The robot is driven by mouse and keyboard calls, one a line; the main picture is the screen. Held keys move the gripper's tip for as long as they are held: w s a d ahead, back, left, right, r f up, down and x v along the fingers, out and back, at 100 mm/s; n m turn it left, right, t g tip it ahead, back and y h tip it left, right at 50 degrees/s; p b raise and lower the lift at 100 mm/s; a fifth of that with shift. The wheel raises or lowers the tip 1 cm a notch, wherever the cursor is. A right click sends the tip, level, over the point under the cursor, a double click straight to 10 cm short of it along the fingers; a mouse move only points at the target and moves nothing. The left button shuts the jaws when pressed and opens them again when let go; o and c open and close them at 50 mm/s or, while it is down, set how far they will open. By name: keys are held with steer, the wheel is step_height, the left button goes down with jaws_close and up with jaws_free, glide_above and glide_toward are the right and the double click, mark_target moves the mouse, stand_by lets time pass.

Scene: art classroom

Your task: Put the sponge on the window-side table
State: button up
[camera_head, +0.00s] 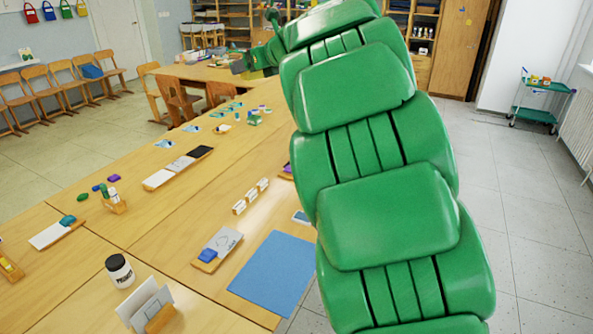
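My green arm rises through the middle of the view and hides part of the tables and the room behind. Its end, with my gripper (240,66), shows small and dark over the far table. I cannot tell whether its fingers are open or whether it holds anything. I cannot pick out the sponge for certain. Small coloured blocks, one of them purple (113,178) and one green (82,197), lie on the long wooden tables (140,222). Which table is the window-side one is not clear.
A blue mat (272,272), a black-lidded jar (119,270) and a card holder (150,306) are on the near tables. Chairs (72,78) line the left wall. A teal cart (538,102) stands at the right. The tiled floor at right (525,200) is clear.

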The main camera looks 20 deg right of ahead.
steer(key=d+r+n+g+y, duration=0.1)
steer(key=d+n+g+y, duration=0.1)
steer(key=d, duration=0.3)
steer(key=n+y, duration=0.1)
glide_above(277, 211)
steer(key=shift+s+f, duration=0.15)
steer(key=shift+f, duration=27.75)
steer(key=shift+f, duration=0.1)
steer(key=shift+w+f, duration=0.2)
steer(key=shift+w+f+g, duration=0.1)
steer(key=shift+f+g, duration=0.2)
steer(key=shift+f, duration=1.3)
